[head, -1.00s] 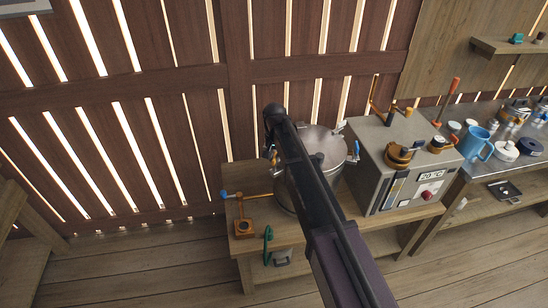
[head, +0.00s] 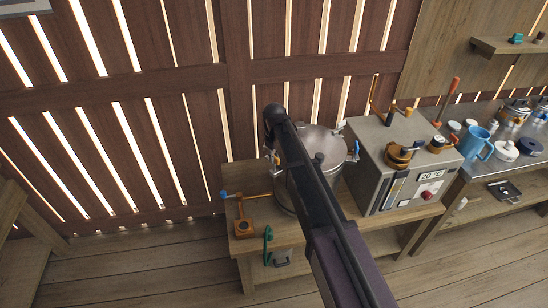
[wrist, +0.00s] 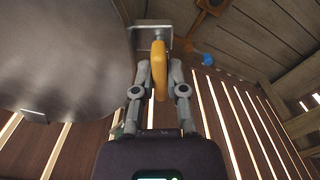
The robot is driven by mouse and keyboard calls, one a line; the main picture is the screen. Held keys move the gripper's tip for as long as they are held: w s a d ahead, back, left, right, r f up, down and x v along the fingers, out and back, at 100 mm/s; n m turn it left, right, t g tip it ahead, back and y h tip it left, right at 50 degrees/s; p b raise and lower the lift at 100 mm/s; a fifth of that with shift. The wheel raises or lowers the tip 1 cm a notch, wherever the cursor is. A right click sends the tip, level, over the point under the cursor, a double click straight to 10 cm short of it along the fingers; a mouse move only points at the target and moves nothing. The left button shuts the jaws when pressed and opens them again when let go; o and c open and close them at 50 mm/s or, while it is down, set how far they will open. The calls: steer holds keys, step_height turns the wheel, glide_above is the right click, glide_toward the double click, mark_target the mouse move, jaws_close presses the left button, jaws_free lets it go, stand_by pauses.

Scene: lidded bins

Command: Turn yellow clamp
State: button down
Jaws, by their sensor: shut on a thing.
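The yellow clamp (wrist: 159,68) is in the middle of the wrist view, upright in the picture, with its upper end at a grey metal bracket (wrist: 152,27). My gripper (wrist: 160,76) is shut on it, one finger on each side. The bracket is beside the rim of a large round metal vessel (wrist: 60,55).
The vessel stands on a wooden bench (head: 345,212). Left of it is an orange valve (head: 242,226) with a blue knob, and a green handle (head: 268,240) at the bench front. Right is a grey box (head: 395,175) with a temperature display. A slatted wall is close behind.

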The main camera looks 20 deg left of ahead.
steer(key=shift+s+n, duration=0.1)
steer(key=shift+n, duration=0.7)
steer(key=c, duration=0.7)
jaws_free()
steer(key=shift+m, duration=0.3)
